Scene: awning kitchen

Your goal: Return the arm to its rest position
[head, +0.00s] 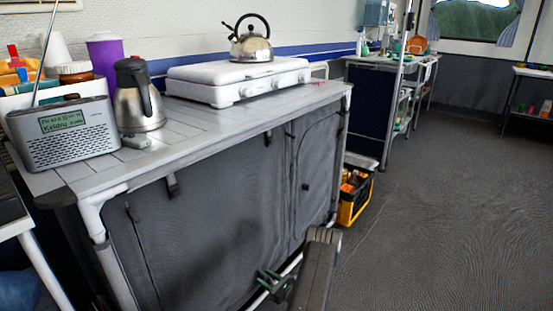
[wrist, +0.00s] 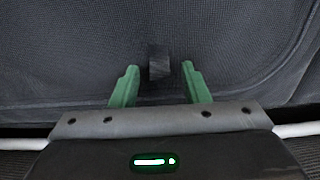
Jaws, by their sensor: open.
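My gripper (head: 272,280) shows low in the head view, in front of the kitchen stand's grey fabric front (head: 215,210), near its lower edge. In the wrist view its two green fingers (wrist: 160,78) are spread apart with nothing held between them. A dark strap (wrist: 159,60) on the grey fabric shows beyond the gap; I cannot tell how far the fingertips are from the fabric. My dark arm link shows just right of the gripper in the head view.
The white-framed counter (head: 215,122) holds a radio (head: 65,133), a steel jug (head: 138,100), a stove (head: 238,82) and a kettle (head: 251,45). A yellow-black crate (head: 352,200) stands on the floor by its right end. The carpet (head: 450,210) to the right is clear.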

